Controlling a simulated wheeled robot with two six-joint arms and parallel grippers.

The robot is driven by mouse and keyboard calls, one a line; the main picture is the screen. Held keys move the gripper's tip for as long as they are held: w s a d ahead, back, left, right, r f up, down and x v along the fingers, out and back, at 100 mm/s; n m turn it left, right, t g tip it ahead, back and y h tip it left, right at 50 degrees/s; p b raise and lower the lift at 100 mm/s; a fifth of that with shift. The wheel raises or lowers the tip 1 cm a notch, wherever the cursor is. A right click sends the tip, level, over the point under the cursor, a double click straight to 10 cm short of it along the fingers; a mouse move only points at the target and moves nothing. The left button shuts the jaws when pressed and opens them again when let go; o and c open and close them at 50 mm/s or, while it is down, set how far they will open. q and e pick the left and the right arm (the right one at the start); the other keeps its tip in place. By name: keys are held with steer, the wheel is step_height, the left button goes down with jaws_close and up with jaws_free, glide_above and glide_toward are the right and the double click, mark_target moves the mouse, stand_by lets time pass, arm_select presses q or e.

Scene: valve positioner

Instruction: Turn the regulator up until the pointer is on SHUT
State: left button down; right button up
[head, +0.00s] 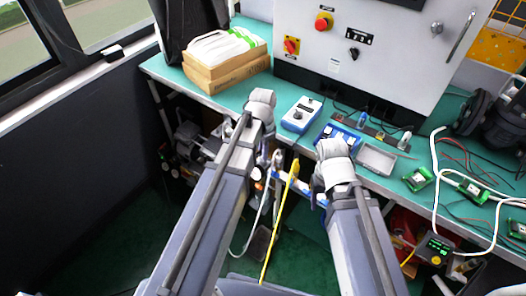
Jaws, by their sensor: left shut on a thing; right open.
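A blue-and-white instrument box (301,114) lies on the green bench, with a small dark knob or socket on its top. I cannot tell if this is the regulator. A second blue device (324,133) lies to its right, partly covered by my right wrist. No pointer or SHUT mark is readable. My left gripper (276,160) is small and partly hidden at the bench's front edge. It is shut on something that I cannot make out. My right gripper (318,184) is open below the front edge, close to blue parts under the bench.
A grey cabinet (400,50) with red and black knobs stands at the back. A cardboard box (226,72) is at the back left. A grey tray (376,158), green circuit boards (417,179) and loose leads lie on the right. A yellow strip (279,220) hangs between my arms.

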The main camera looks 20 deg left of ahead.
stand_by(0.4)
arm_select(q)
steer(key=c, duration=0.9)
jaws_free()
step_height(320, 180, up, 8)
steer(key=p, duration=0.8)
steer(key=shift+f, duration=0.15)
